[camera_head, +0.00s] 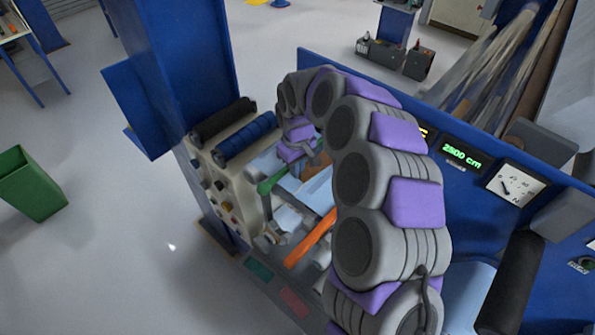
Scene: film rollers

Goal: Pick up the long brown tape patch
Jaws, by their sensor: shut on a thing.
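The long brown tape patch (317,191) shows as a brown strip over the pale blue work surface, just left of my arm's large joints. My arm hides its right part. My gripper (318,160) is at the end of my grey and purple arm, at the upper end of the brown patch. It is shut on the patch. The fingertips are small and partly hidden, so the exact grip point is unclear.
A green handle (272,179) and an orange handle (310,239) stand close by. Dark and blue rollers (246,136) lie to the left. A blue panel with a display (462,153) and a dial (515,187) stands right. Open floor lies left.

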